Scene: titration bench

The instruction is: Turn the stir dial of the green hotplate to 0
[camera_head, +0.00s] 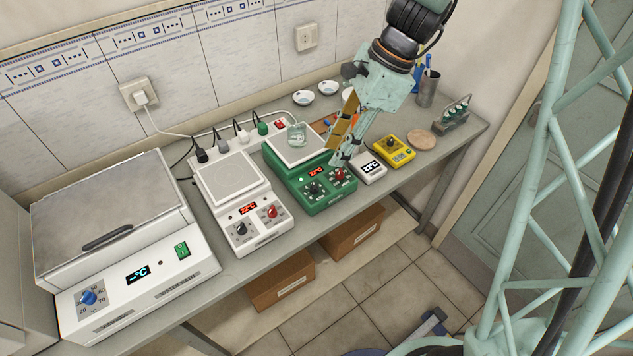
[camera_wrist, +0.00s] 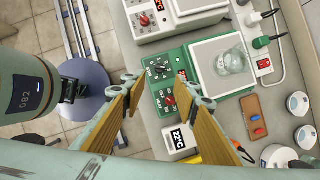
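The green hotplate (camera_head: 324,204) stands mid-bench, with a white top plate and a lit red display. Its front panel has a black dial (camera_head: 315,188) and a red dial (camera_head: 339,174). In the wrist view, the black dial (camera_wrist: 160,68) and the red dial (camera_wrist: 170,101) show between my fingers; their small markings are not readable. A glass beaker (camera_head: 297,135) stands on the plate. My gripper (camera_head: 342,146) is open and empty, above the right side of the green hotplate. In the wrist view, its fingers (camera_wrist: 158,82) are spread on either side of the panel.
A white hotplate (camera_head: 230,190) stands close on the left, beyond it a large white heating unit (camera_head: 110,215). A small white meter (camera_head: 371,169) and a yellow device (camera_head: 392,152) stand close on the right. Dishes (camera_head: 329,87) lie at the back.

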